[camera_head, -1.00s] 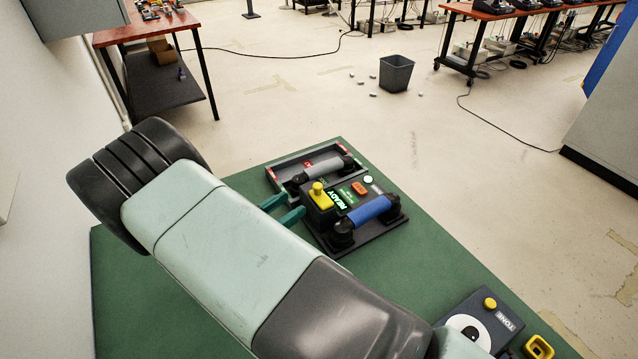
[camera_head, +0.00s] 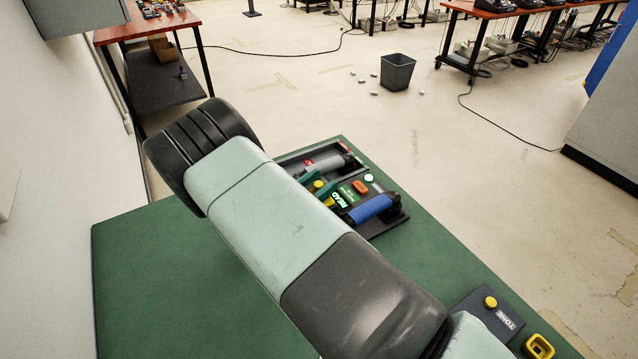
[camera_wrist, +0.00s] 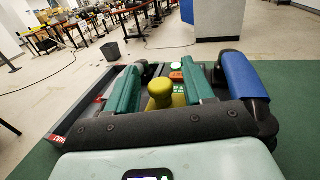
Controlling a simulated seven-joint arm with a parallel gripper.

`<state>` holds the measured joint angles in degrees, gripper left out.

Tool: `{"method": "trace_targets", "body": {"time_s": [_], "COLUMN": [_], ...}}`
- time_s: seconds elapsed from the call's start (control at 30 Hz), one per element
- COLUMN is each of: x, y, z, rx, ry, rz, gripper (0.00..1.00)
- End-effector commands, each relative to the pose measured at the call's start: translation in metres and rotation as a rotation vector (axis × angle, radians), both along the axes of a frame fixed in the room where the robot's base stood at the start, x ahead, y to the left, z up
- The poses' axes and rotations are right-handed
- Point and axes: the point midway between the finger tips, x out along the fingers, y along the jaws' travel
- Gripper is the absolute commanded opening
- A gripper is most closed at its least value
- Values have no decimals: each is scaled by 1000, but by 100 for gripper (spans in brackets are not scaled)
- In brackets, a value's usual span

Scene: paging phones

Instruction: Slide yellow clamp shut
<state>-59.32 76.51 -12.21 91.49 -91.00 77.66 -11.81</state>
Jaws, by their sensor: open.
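The yellow clamp (camera_head: 318,185), with a rounded knob on top, stands on the black phone panel (camera_head: 392,226). In the wrist view the clamp (camera_wrist: 161,95) is between my two teal fingers. My gripper (camera_wrist: 160,68) is open, with one finger on each side of the knob; I cannot tell whether either finger touches it. In the head view my arm hides the near part of the panel and much of the clamp.
A blue handset (camera_head: 370,209) lies to the right of the clamp, also close beside my right finger in the wrist view (camera_wrist: 243,80). A grey handset (camera_head: 325,165) lies behind. An orange button (camera_head: 361,187) and green READY text (camera_head: 341,200) are nearby. A TONE box (camera_head: 507,320) sits front right.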

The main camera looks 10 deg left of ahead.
Motion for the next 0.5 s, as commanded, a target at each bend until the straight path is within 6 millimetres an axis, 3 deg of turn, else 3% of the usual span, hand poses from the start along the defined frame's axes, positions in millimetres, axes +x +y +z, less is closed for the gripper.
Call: {"method": "trace_targets", "body": {"time_s": [0.13,0.4,0.5], "x": [0,0,0], "y": [0,0,0], "z": [0,0,1], "rx": [0,-1,0], "ry": [0,-1,-1], "rz": [0,0,0], "gripper": [51,9,0]}}
